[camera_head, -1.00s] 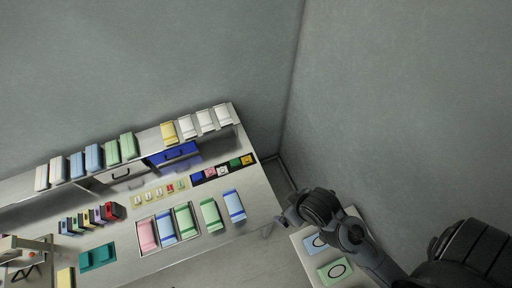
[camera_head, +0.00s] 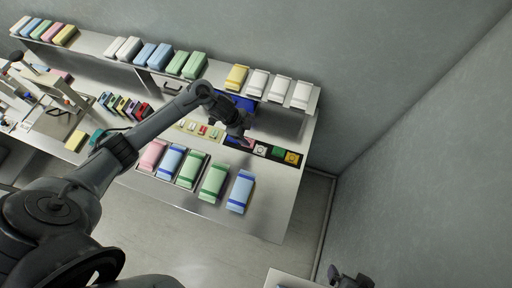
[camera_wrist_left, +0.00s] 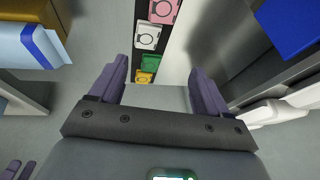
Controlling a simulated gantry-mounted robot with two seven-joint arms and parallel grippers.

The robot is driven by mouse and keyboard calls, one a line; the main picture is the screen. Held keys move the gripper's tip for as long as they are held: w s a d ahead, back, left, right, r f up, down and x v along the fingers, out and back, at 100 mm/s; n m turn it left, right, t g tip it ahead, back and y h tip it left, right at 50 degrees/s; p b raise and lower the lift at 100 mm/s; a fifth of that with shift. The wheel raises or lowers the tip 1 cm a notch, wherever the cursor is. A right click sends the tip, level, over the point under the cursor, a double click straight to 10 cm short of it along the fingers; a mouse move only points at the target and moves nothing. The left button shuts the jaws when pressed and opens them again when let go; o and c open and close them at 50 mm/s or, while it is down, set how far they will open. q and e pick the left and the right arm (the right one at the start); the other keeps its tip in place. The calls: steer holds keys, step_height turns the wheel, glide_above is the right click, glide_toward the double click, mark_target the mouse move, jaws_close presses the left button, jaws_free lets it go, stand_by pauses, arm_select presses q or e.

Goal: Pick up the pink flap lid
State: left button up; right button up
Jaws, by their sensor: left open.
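The pink flap lid (camera_wrist_left: 164,11) is a small square with a dark ring, at the top edge of the left wrist view, in a dark strip with other lids. In the head view its pink edge (camera_head: 247,142) shows beside my left gripper (camera_head: 240,133), which partly covers that end of the strip. In the left wrist view my left gripper (camera_wrist_left: 160,68) is open and empty, its purple fingers spread above the strip, and the pink lid lies beyond the fingertips. Part of my right arm's end (camera_head: 350,280) shows at the bottom right of the head view; its jaws are unclear.
A white lid (camera_wrist_left: 147,36), a green lid (camera_wrist_left: 150,62) and a yellow lid (camera_wrist_left: 144,77) lie in the same strip. A blue drawer (camera_head: 238,102) is behind the gripper under a shelf (camera_head: 308,103) of packs. Several coloured packs (camera_head: 239,192) lie at the front.

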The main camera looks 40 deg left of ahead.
arm_select(q)
steer(key=shift+g+h, duration=0.3)
steer(key=shift+g, duration=0.5)
steer(key=a+f+b, duration=0.1)
steer(key=a+f, duration=0.1)
steer(key=a+f+b, duration=0.1)
steer(key=a+f, duration=0.1)
steer(key=f, duration=0.1)
steer(key=shift+a, duration=0.1)
steer(key=shift+b+x, duration=0.35)
steer(key=shift+x, duration=2.55)
steer(key=shift+w, duration=0.1)
arm_select(e)
step_height(320, 180, down, 4)
steer(key=shift+d, duration=0.1)
arm_select(q)
steer(key=shift+c, duration=0.2)
steer(key=c, duration=1.1)
arm_select(e)
steer(key=shift+d, duration=0.1)
